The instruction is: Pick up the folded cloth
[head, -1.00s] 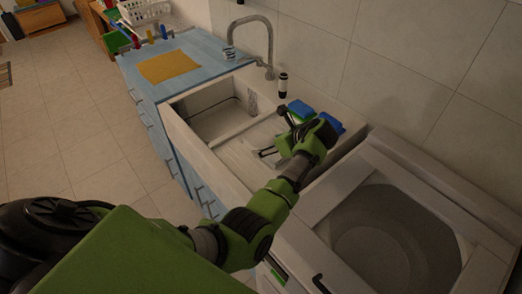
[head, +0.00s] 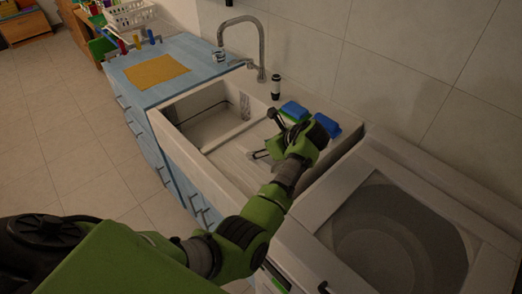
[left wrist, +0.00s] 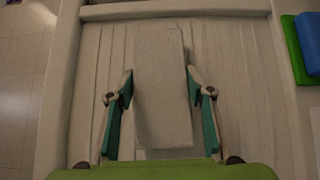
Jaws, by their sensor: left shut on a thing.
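The folded cloth (left wrist: 163,85) is a pale grey, textured strip in the left wrist view. It lies lengthwise between the two fingers of my left gripper (left wrist: 160,75), over the ribbed draining side of the sink. The gripper is shut on it. In the head view my left gripper (head: 263,135) is over the ribbed side of the white sink (head: 172,135). I cannot make out the cloth clearly in the head view. My right gripper is not in view.
Blue and green sponge-like blocks (head: 294,110) lie at the sink's back edge, beside a dark bottle (head: 275,87) and the tap (head: 262,50). A yellow cloth (head: 157,71) lies on the blue counter (head: 195,68). A washer-like basin (head: 400,235) stands at the right.

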